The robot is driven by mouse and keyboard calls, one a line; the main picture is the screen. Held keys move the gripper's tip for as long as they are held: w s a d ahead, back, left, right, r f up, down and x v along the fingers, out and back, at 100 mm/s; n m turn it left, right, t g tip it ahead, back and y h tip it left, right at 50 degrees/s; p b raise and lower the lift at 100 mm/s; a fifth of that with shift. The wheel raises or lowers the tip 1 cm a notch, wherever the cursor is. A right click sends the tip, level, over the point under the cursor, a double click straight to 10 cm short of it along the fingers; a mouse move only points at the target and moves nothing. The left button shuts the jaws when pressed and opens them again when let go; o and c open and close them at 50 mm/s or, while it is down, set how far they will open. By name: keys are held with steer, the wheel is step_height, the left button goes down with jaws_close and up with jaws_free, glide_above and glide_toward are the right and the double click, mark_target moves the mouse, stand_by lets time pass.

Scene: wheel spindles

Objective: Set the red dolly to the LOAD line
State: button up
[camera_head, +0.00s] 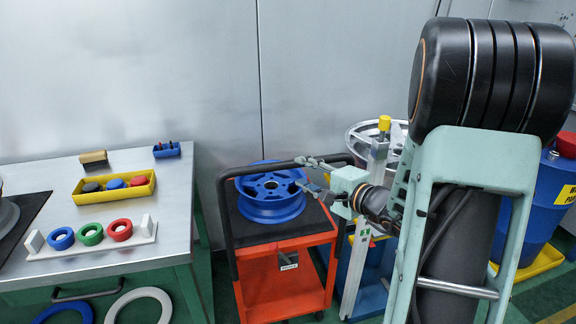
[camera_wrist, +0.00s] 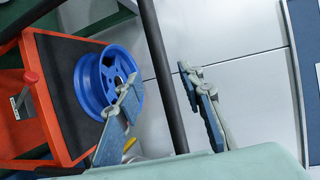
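The red dolly (camera_head: 255,285) is an orange-red cart with a dark top and a black bar handle (camera_head: 222,205), standing right of the bench. A blue wheel rim (camera_head: 270,195) lies on its top. In the wrist view the dolly (camera_wrist: 42,95) and rim (camera_wrist: 105,80) are at left. My gripper (camera_head: 302,173) is open, above the dolly's right side near the handle. In the wrist view the black bar (camera_wrist: 163,70) passes between the open fingers (camera_wrist: 158,78) in the picture; I cannot tell whether it lies between them in depth. I cannot make out the LOAD line.
A steel bench (camera_head: 165,235) at left holds a yellow tray (camera_head: 90,196) and colored rings on a white rack (camera_head: 95,252). A post with a yellow cap (camera_head: 384,123) and a silver rim (camera_head: 362,135) stand right of the dolly. A blue drum (camera_head: 548,205) is far right.

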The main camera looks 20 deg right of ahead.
mark_target(289, 167)
steer(key=x, duration=0.8)
steer(key=shift+a, duration=0.1)
jaws_close()
